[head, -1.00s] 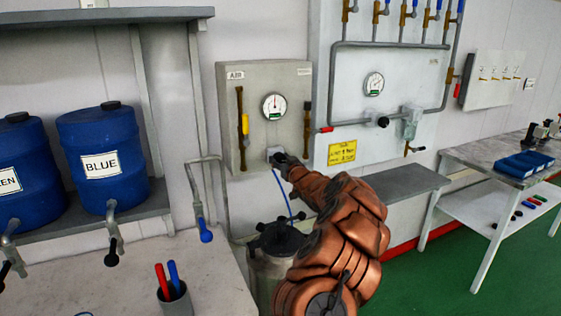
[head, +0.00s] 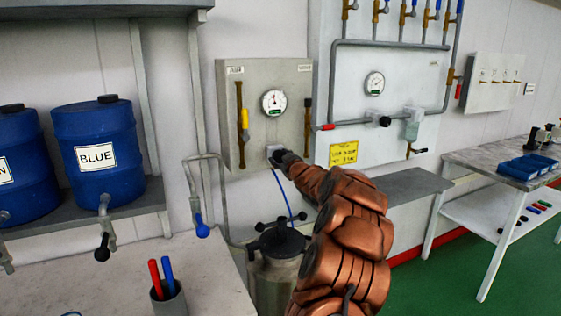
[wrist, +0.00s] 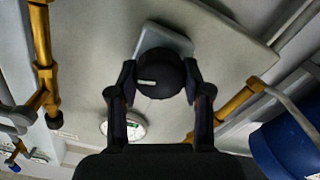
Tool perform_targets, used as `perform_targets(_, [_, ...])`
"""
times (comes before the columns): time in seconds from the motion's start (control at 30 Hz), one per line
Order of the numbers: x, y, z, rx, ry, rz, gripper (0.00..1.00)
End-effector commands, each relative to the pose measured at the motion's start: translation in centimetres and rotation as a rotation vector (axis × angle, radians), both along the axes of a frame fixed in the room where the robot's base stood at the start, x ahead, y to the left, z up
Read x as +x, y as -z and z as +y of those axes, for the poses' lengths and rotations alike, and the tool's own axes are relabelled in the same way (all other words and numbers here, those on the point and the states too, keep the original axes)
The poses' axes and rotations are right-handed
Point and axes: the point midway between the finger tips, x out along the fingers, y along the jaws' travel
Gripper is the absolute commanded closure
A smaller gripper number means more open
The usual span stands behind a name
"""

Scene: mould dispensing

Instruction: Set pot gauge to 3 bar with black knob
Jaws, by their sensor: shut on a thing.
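The pot gauge (head: 274,102) is a round white dial on a grey panel box (head: 290,72). Its needle is too small to read surely. In the wrist view the gauge (wrist: 120,128) is partly covered by my gripper. The black knob (wrist: 161,68) is round with a white mark on its face and sits on a light square plate on the panel, below the gauge. My gripper (wrist: 160,82) is shut on the knob, one finger at each side. In the head view my gripper (head: 280,158) reaches the panel's lower part and hides most of the knob.
A metal pot (head: 275,280) with a dark lid stands below the panel, with a blue hose above it. A yellow-handled valve (head: 244,122) is left of the gauge. Blue drums (head: 97,150) stand on a shelf at left. A second gauge panel (head: 400,60) is at right.

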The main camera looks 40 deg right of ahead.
Motion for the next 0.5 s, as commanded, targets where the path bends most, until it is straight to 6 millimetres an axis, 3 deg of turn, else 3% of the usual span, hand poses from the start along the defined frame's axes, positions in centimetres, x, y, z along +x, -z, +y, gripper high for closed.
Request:
perform_targets(0.13, [0.0, -0.09, 0.01, 0.0, 0.0, -0.001, 0.86])
perform_targets(0.17, [0.01, -0.09, 0.01, 0.0, 0.0, -0.001, 0.5])
perform_targets(0.2, [0.01, -0.09, 0.01, 0.001, 0.0, -0.001, 0.46])
perform_targets(0.4, [0.0, -0.05, 0.01, 0.001, 0.0, 0.0, 0.26])
perform_targets(0.5, [0.0, -0.04, 0.01, 0.001, 0.0, 0.0, 0.26])
